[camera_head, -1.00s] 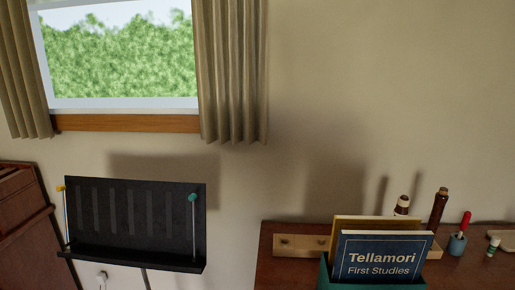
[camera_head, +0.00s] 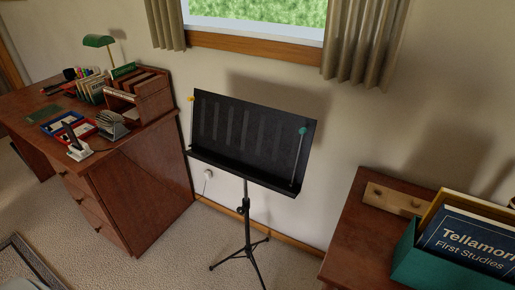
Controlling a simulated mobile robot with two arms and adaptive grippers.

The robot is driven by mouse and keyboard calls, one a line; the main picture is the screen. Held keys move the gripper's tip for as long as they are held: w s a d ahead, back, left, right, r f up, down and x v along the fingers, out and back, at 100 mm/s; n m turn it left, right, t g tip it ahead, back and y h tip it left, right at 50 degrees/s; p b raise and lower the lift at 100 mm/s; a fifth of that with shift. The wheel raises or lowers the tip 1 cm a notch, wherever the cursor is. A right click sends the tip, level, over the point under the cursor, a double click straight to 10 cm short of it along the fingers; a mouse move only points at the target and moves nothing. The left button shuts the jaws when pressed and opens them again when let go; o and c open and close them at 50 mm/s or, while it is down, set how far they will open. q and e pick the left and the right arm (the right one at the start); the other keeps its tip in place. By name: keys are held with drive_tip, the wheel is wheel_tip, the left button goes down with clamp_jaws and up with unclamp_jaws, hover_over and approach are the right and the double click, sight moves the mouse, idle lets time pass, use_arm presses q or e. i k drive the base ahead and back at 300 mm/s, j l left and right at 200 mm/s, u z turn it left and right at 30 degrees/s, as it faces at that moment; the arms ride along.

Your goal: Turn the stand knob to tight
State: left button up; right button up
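A black music stand (camera_head: 237,133) stands upright on its tripod between the desk and the side table, in front of the wall. Its slotted desk has a lip along the bottom, with a yellow-tipped arm at the left edge and a teal-tipped arm at the right. A dark stand knob (camera_head: 241,209) shows as a small bump on the pole below the desk. It is too small to tell its setting. Neither of my grippers is in the head view.
A brown desk (camera_head: 137,193) at left holds a green lamp (camera_head: 98,42), trays and an organizer. At right a brown table (camera_head: 352,245) carries a green box (camera_head: 405,262) with books and a wooden peg block (camera_head: 393,199). Carpet around the tripod looks clear.

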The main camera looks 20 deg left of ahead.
sight(240, 210)
drive_tip(key=i+j+u, duration=0.1)
drive_tip(key=u, duration=0.75)
